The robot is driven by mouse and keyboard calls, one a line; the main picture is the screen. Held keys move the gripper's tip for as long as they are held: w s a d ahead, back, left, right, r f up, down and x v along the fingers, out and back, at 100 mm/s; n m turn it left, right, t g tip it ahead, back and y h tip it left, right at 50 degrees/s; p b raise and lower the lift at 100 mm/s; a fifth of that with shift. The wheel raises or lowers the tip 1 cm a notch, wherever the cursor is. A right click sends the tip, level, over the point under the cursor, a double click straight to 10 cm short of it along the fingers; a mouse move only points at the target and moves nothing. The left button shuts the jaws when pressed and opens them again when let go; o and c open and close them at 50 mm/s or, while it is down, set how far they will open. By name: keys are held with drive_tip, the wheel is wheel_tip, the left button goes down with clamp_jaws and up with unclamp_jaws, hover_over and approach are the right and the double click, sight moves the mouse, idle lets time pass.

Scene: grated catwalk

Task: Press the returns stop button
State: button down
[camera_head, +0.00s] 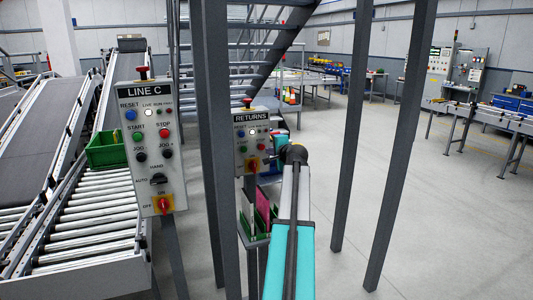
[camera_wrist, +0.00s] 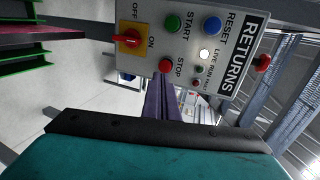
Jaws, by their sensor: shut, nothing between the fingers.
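The returns panel (camera_wrist: 200,45) is a light grey box labelled RETURNS, and it appears turned on its side in the wrist view. The red stop button (camera_wrist: 166,66) is at the panel's lower edge in the wrist view, beside the word STOP. My gripper (camera_wrist: 161,80) is shut and empty, its dark fingers pointing at the panel. The fingertips appear just below the stop button; I cannot tell whether they touch it. In the head view my arm hides the fingers.
The returns panel also has a green start button (camera_wrist: 173,23), a blue reset button (camera_wrist: 212,24) and a red-and-yellow switch (camera_wrist: 129,40). The LINE C panel (camera_head: 148,140) stands left by a roller conveyor (camera_head: 85,225). Dark posts (camera_head: 400,150) flank my arm; open floor lies right.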

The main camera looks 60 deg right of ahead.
drive_tip(key=b+v, duration=0.1)
drive_tip(key=v, duration=0.5)
drive_tip(key=shift+a, duration=0.15)
drive_tip(key=shift+s, duration=0.15)
idle(0.6)
